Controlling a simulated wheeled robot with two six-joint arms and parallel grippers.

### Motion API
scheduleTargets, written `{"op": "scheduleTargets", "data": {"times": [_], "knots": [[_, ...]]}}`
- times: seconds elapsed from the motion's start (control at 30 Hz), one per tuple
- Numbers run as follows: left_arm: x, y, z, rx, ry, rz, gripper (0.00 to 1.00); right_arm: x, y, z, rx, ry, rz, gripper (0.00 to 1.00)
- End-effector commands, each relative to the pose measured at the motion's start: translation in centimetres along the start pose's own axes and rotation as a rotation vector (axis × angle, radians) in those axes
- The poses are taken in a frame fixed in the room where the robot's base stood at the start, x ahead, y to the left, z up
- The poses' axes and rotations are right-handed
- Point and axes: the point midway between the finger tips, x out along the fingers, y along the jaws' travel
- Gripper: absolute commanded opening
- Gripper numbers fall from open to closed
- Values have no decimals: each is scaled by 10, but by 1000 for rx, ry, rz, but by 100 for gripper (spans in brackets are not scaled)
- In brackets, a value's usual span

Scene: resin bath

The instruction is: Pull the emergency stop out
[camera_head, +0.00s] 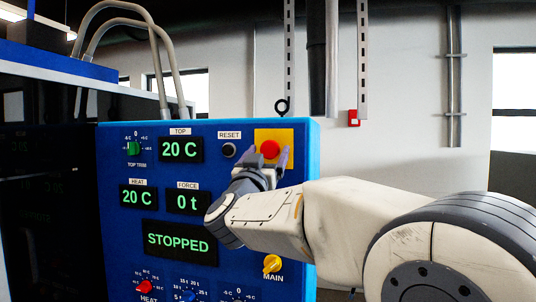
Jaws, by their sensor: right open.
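The emergency stop (270,148) is a red round button on a yellow square plate at the upper right of the blue control panel (110,228). My right gripper (268,158) is at the button, with one purple-grey finger on each side of its lower part. The fingers are open. I cannot tell whether they touch the button. My right arm comes in from the right and covers the panel area below the plate. The panel's display (179,241) reads STOPPED. My left gripper is not in view.
A black RESET button (228,150) sits just left of the yellow plate. A yellow MAIN knob (272,264) is below my arm. A green top trim knob (134,148) and a red heat knob (144,287) are farther left. Free room lies right of the panel, above my arm.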

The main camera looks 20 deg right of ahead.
Motion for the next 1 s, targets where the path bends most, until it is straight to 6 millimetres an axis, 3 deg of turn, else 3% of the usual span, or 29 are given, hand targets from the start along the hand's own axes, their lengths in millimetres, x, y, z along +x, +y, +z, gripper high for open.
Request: {"op": "scheduleTargets", "data": {"times": [0.17, 0.4, 0.6, 1.0], "knots": [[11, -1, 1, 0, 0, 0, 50, -18, -1, 2, 2, 1, -2, 86], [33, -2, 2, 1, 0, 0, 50, -67, -1, 4, 4, 0, -5, 86], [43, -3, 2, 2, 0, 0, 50, -96, -1, 2, 2, 1, -3, 86], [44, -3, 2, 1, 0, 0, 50, -105, 0, 0, 0, -1, 0, 86]]}}
